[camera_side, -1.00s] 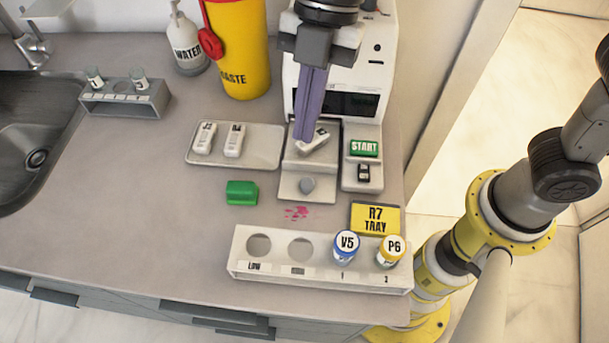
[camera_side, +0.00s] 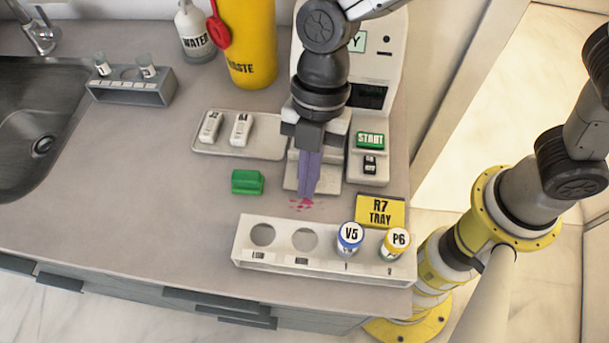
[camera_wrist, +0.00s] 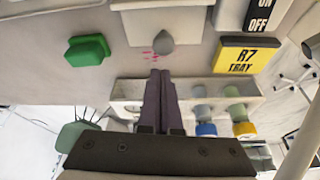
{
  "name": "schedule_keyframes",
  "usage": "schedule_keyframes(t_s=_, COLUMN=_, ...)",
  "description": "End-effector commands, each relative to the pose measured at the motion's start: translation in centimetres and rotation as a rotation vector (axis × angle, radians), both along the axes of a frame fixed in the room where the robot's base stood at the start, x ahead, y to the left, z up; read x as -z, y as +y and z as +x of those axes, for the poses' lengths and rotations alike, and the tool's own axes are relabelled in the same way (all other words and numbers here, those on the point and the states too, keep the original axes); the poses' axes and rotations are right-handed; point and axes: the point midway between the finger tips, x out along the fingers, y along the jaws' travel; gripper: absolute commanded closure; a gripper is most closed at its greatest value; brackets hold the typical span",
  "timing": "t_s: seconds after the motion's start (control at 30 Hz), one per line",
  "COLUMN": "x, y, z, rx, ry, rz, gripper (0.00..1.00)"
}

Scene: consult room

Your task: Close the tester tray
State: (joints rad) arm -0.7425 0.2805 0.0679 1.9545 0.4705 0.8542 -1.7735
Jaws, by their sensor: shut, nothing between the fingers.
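The tester (camera_side: 388,62) is a white machine at the back of the counter. Its tray (camera_side: 329,184) sticks out at the front, and my arm covers most of it in the side view. The wrist view shows the front of the tray (camera_wrist: 180,24) at the top, with a grey knob (camera_wrist: 164,43) on its front end. My gripper (camera_side: 305,192) is shut and empty, pointing down. Its fingertips, also in the wrist view (camera_wrist: 160,73), are on the near side of the knob, apart from it in the wrist view. The cassette slot is hidden.
A white rack (camera_side: 280,257) with two capped vials stands close in front. A green block (camera_side: 247,182) is to the left, a yellow R7 TRAY sign (camera_side: 380,211) to the right. The START panel (camera_side: 370,139) is beside the tray. Pink spots (camera_side: 298,204) mark the counter.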

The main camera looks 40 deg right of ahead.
Motion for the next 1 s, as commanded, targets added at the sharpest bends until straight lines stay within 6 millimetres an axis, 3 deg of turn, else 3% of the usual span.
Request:
schedule_keyframes(t_s=0.17, x=0.2, y=-1.0, z=0.6, rx=0.000, ry=0.002, rz=-0.001, gripper=1.00)
schedule_keyframes(t_s=0.57, x=0.2, y=-1.1, z=0.8, rx=0.001, ry=0.001, rz=-0.001, gripper=1.00)
schedule_keyframes(t_s=0.83, x=0.1, y=-3.4, z=3.2, rx=0.005, ry=0.000, rz=0.001, gripper=1.00)
schedule_keyframes(t_s=1.0, x=0.2, y=-3.6, z=3.3, rx=0.000, ry=0.000, rz=0.000, gripper=1.00)
